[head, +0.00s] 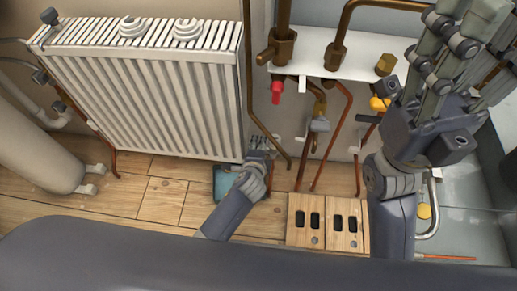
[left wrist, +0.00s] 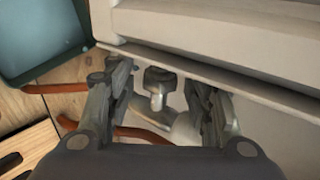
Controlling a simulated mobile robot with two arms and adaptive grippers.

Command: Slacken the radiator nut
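The white ribbed radiator (head: 150,95) stands at the left in the head view, and its lower edge crosses the left wrist view (left wrist: 225,55). Under that edge, the left wrist view shows a grey metal valve fitting (left wrist: 185,130) with a dark knob-like end (left wrist: 158,76); I cannot tell which part is the nut. My left gripper (left wrist: 160,92) is open, with one finger on each side of the fitting; contact is unclear. In the head view, my left gripper (head: 262,152) is at the radiator's lower right corner. My right gripper (head: 455,50) is raised at the right, its tips unclear.
Copper pipes, a red-handled valve (head: 276,91) and a yellow-handled valve (head: 379,103) stand right of the radiator. A teal container (head: 224,182) is on the wooden floor. A wooden block with dark slots (head: 328,222) lies between my arms. A cylinder (head: 35,150) stands left.

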